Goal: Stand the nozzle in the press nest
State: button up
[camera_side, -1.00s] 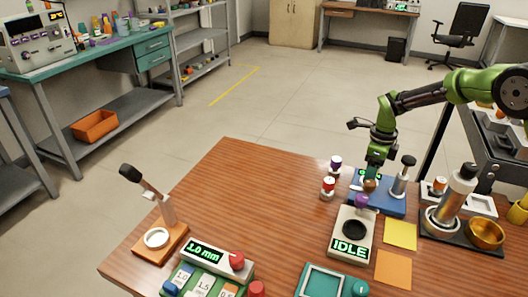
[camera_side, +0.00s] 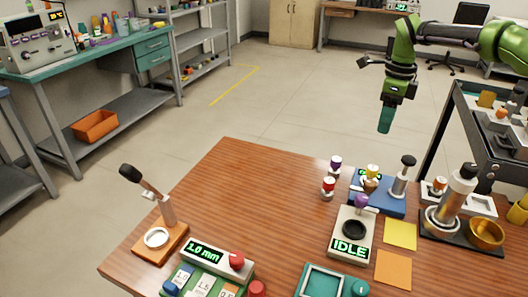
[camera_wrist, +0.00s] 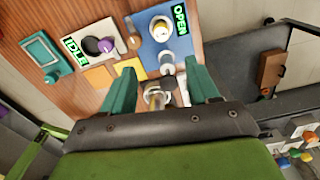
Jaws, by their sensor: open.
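A small nozzle with a yellow top (camera_side: 372,171) stands upright on the blue press base (camera_side: 366,203), behind a brown knob. In the wrist view its yellow-and-white top (camera_wrist: 160,28) shows from above on the blue base, beside a green OPEN display (camera_wrist: 180,19). The nest under it is mostly hidden, so full seating cannot be told. My gripper (camera_side: 385,128) hangs high above the table, clear of the nozzle. In the wrist view its teal fingers (camera_wrist: 157,78) are spread, with nothing held between them.
Purple-capped (camera_side: 335,164) and red-capped (camera_side: 328,187) pieces stand left of the press. A grey unit reading IDLE (camera_side: 353,232) is in front. A silver press-like device (camera_side: 452,205) and a brass bowl (camera_side: 486,234) stand at right. The table's left middle is clear.

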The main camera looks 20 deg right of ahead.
jog(key=s+a+r+n+t+y, duration=0.1)
jog(key=s+a+r+n+t, duration=0.1)
jog(key=s+n, duration=0.6)
jog(key=s+a+r+n+t+y, duration=0.1)
jog(key=s+a+r+n+t, duration=0.1)
jog(key=s+n, duration=0.7)
notch_tip(320, 180, up, 2)
jog(key=shift+s+a+r+t, duration=0.25)
jog(key=shift+s+t, duration=0.35)
jog(key=shift+s, duration=0.15)
jog(key=shift+o, duration=0.4)
jog(key=s+a+f+n+t, duration=0.1)
jog(key=s+f+n+t, duration=0.1)
jog(key=s+n, duration=0.4)
jog(key=shift+s+a+f+n, duration=0.25)
jog(key=shift+s+f+n, duration=0.1)
jog(key=shift+f+n, duration=0.4)
jog(key=shift+w, duration=0.1)
